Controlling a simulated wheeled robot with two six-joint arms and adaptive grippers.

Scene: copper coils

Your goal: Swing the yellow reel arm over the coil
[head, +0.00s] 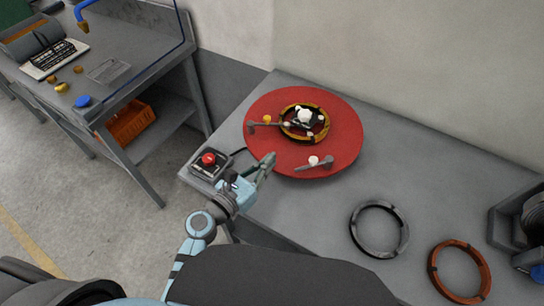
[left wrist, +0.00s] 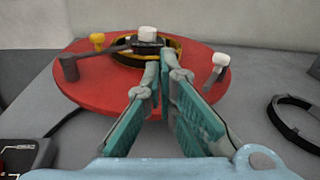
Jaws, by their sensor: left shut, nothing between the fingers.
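A red reel disc (head: 345,115) lies on the grey table with a yellow-and-black coil (head: 322,134) around its hub, which has a white top (head: 304,116). A yellow knob (head: 267,119) stands on the disc's left side, close to a dark reel arm (head: 252,126); I cannot tell whether they are joined. The knob also shows in the left wrist view (left wrist: 97,40). A second dark arm with a white knob (head: 314,160) lies near the front rim. My left gripper (head: 270,158) is shut and empty, at the disc's front-left edge. My right gripper is out of view.
A red-button box (head: 208,160) stands left of my left gripper. A grey ring (head: 379,229) and a copper ring (head: 459,271) lie to the right. A dark rack (head: 511,228) stands at the far right.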

